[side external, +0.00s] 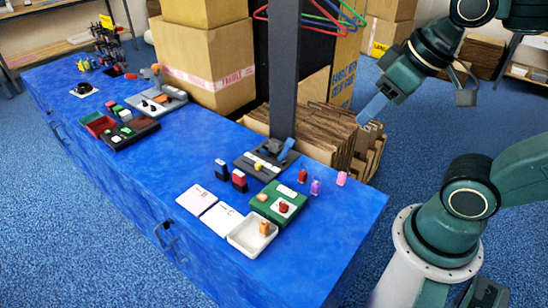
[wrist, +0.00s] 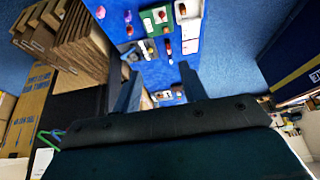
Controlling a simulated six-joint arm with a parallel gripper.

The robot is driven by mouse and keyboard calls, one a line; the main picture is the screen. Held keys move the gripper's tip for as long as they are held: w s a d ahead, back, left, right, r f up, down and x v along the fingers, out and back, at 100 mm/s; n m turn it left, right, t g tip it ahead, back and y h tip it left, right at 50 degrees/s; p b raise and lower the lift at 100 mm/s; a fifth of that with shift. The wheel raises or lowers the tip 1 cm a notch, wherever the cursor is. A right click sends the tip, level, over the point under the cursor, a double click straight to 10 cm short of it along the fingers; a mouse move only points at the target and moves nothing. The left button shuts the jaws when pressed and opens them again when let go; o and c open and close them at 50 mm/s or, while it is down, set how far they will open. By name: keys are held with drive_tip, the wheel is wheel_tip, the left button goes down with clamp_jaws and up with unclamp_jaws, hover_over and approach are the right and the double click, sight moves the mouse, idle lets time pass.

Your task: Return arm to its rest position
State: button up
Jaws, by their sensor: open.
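My gripper (side external: 374,107) is at the upper right of the side external view, raised in the air off the right side of the blue table (side external: 340,235), in front of folded cardboard. In the wrist view its two fingers (wrist: 160,68) stand apart with nothing held between them. The tabletop items appear beyond the fingers in that view, well apart from them. My gripper touches nothing that I can see.
A green tray (side external: 268,195), a white tray (side external: 239,239) and small coloured pieces sit at the table's near end. A dark post (side external: 283,80) rises from the table. Folded cardboard (side external: 317,120) and cartons (side external: 208,60) stand behind. The table's right front corner is clear.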

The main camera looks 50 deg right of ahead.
drive_tip(key=shift+s+d+r, duration=0.1)
drive_tip(key=shift+s, duration=0.5)
